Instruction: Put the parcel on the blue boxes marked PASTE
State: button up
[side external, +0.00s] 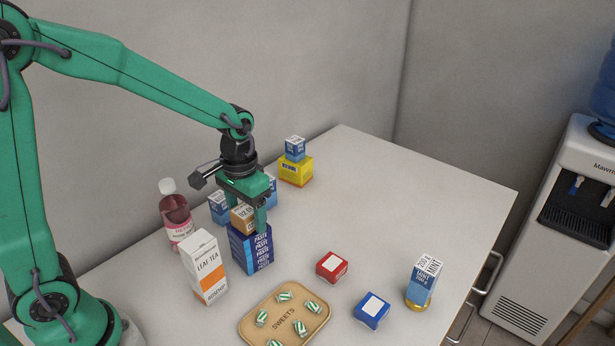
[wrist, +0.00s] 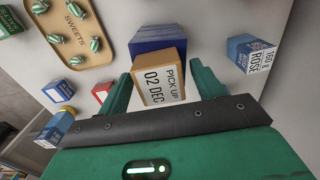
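The parcel (side external: 241,222) is a small light-brown box with a white label. In the wrist view its label reads PICK UP 02 DEC (wrist: 164,84). It appears to rest on top of the dark blue boxes marked PASTE (side external: 252,252), partly hidden behind a finger in the side view. The blue boxes also show beneath it in the wrist view (wrist: 158,36). My gripper (wrist: 160,76) points down with one finger on each side of the parcel. Narrow gaps seem to show between the fingers and the parcel, so it looks open around it.
A LEAF TEA carton (side external: 206,268) and a pink bottle (side external: 175,217) stand close at left. A SWEETS tray (side external: 247,328) lies in front. A red box (side external: 332,266), a blue box (side external: 372,310) and a MINT stack (side external: 422,282) stand right. A yellow box (side external: 296,172) bears a blue one behind.

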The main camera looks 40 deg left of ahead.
aim_at(242, 211)
notch_tip(242, 211, up, 12)
jog(key=shift+r, duration=0.2)
dwell(0.8)
dwell(0.5)
jog(key=s+a+t, duration=0.3)
jog(key=s+t, duration=0.2)
jog(key=s, duration=0.8)
jog(key=shift+s+r+t, duration=0.3)
